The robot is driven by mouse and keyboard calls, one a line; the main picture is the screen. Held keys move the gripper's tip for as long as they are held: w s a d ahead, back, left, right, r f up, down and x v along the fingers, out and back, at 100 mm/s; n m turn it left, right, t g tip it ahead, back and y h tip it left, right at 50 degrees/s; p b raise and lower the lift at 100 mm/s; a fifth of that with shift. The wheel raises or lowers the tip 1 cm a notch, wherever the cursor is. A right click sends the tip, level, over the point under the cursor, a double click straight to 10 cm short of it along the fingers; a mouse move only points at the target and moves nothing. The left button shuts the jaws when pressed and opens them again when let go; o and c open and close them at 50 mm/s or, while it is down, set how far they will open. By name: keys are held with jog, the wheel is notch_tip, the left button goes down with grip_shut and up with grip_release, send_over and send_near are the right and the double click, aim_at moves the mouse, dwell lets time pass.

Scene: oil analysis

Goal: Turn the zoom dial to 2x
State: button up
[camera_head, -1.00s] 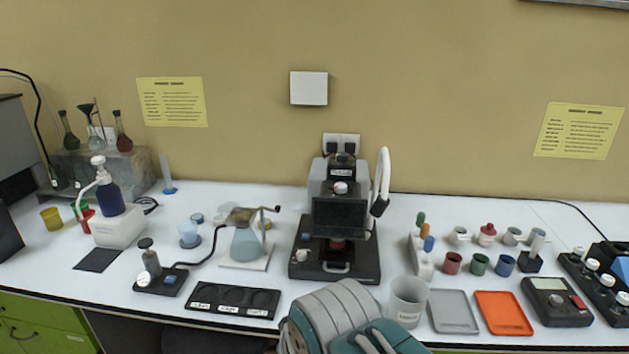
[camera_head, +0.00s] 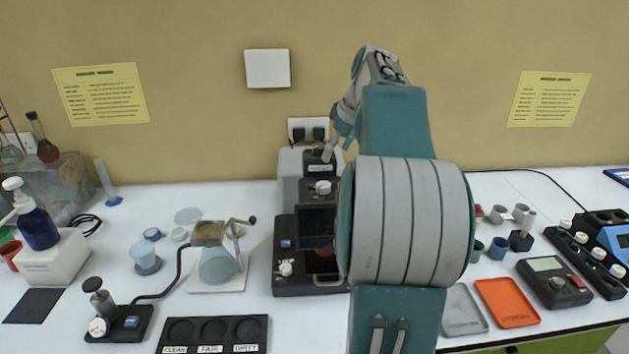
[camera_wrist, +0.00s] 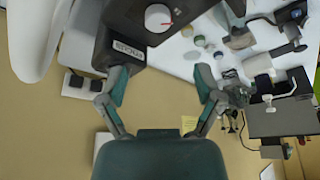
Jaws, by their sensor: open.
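A dark device with a screen (camera_head: 317,228) stands against the wall, partly hidden behind my arm. A white round dial (camera_head: 323,187) sits on its upper front; I take it for the zoom dial. I cannot read a zoom setting. My gripper (camera_head: 338,147) is above the dial, near the device's top. In the wrist view its two fingers (camera_wrist: 160,76) are spread and empty, apart from the dial; one is close to the labelled housing.
A second white knob (camera_head: 285,268) is low on the device's base. An orange tray (camera_head: 507,302) and a meter (camera_head: 554,283) lie right. Wall plugs (camera_head: 309,131) are behind.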

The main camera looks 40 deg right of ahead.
aim_at(324, 184)
jog(key=x, duration=0.9)
jog(key=shift+d+f, duration=0.4)
jog(key=shift+f, duration=0.05)
jog(key=shift+w+a+f, duration=0.1)
jog(key=shift+f, duration=0.1)
jog(key=shift+a+f, duration=0.1)
jog(key=shift+a, duration=0.25)
jog(key=shift+d, duration=0.2)
jog(key=c, duration=1.2)
